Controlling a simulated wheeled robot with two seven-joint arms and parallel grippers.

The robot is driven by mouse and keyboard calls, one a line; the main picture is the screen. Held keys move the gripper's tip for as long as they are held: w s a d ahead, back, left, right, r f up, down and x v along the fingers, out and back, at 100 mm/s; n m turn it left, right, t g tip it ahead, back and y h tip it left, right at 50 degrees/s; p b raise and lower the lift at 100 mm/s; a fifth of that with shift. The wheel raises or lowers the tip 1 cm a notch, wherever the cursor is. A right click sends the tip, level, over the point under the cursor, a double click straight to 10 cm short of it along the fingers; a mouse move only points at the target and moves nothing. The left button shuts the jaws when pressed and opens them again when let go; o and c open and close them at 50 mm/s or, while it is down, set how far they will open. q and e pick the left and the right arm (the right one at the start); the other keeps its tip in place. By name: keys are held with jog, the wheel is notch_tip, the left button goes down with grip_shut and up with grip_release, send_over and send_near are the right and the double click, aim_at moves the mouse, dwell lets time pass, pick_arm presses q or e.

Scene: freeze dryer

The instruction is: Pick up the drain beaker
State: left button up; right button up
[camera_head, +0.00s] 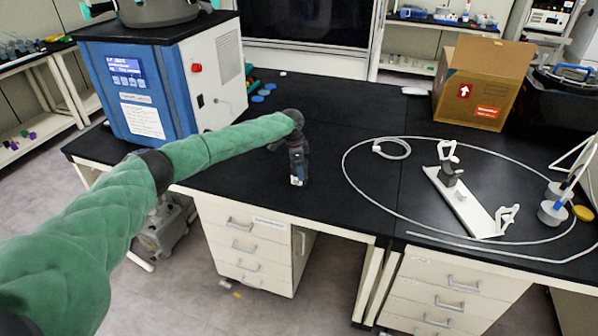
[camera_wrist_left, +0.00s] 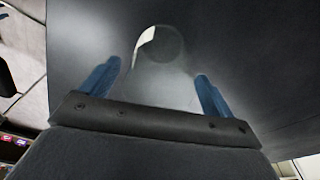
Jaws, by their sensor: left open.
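My left gripper (camera_head: 297,168) is over the black bench top in front of the freeze dryer, at the end of my green-sleeved arm. In the left wrist view its two blue fingers (camera_wrist_left: 158,70) are spread apart. A clear, see-through vessel, which looks like the drain beaker (camera_wrist_left: 163,82), shows between and beyond them, with its round outline near the top. I see gaps between the fingers and its sides, and no grip on it. In the head view I cannot make the beaker out; the gripper probably hides it. My right gripper is not in view.
The blue-and-white freeze dryer (camera_head: 170,82) stands at the back left. On the right are a looped white tube (camera_head: 352,190), a white stand with clamps (camera_head: 465,205) and an open cardboard box (camera_head: 482,85). The bench between them is mostly clear.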

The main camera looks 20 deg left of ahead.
pick_arm(q)
jog(key=shift+f, duration=0.3)
jog(key=c, duration=1.1)
jog(key=shift+r, duration=0.1)
